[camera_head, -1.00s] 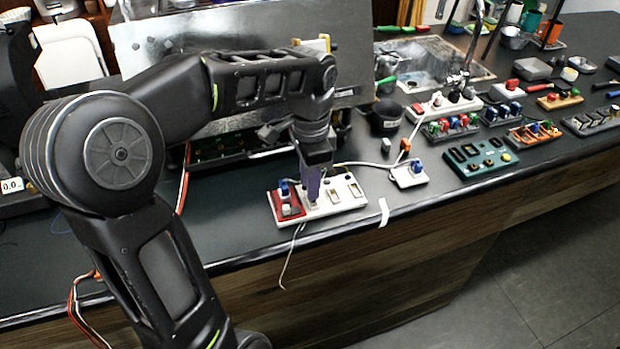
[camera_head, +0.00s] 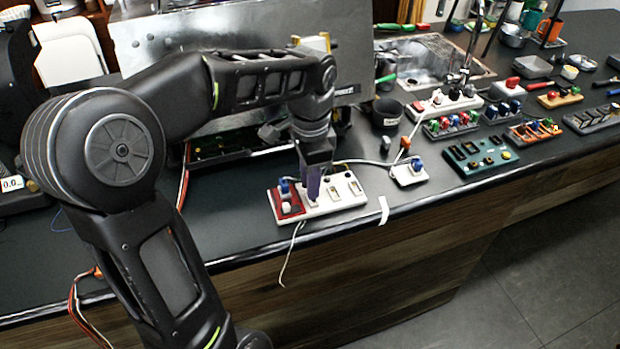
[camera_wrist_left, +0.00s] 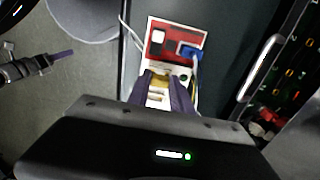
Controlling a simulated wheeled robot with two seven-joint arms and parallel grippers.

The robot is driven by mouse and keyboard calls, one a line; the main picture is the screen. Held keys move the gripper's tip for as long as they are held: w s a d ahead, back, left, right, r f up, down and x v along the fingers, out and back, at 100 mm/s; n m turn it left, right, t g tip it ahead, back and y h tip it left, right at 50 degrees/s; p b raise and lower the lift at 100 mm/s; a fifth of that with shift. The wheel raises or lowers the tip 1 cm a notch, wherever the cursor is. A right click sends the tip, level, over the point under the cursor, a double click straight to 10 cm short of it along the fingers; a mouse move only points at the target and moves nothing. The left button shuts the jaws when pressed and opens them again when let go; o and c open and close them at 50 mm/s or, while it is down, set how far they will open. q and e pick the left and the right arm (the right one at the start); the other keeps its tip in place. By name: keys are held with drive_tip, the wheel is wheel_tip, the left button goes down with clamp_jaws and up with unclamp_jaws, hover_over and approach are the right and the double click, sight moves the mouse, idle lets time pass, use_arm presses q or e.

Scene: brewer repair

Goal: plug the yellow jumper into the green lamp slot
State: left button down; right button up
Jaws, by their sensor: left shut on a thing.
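My left gripper (camera_head: 313,187) is over the white slot board (camera_head: 349,202) near the counter's front edge, fingers pointing down. In the left wrist view its purple fingers (camera_wrist_left: 164,92) are shut on the yellow jumper (camera_wrist_left: 161,80), seen as a small yellow-tan piece between the tips. The fingers hide most of the jumper and the slot under it, so I cannot tell if it is seated. A small green dot (camera_wrist_left: 183,77) shows beside the right finger, on the board.
A red panel (camera_head: 290,209) with a blue plug (camera_head: 284,187) and a white button is at the board's left end. A cable hangs over the counter edge. A white block with a blue plug (camera_head: 409,176) stands to the right. A metal-cased machine (camera_head: 240,60) stands behind.

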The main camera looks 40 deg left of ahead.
use_arm(q)
drive_tip(key=shift+f, duration=0.6)
idle(1.6)
drive_tip(key=c, duration=1.1)
unclamp_jaws()
wheel_tip(320, 180, up, 8)
drive_tip(key=shift+f, duration=0.1)
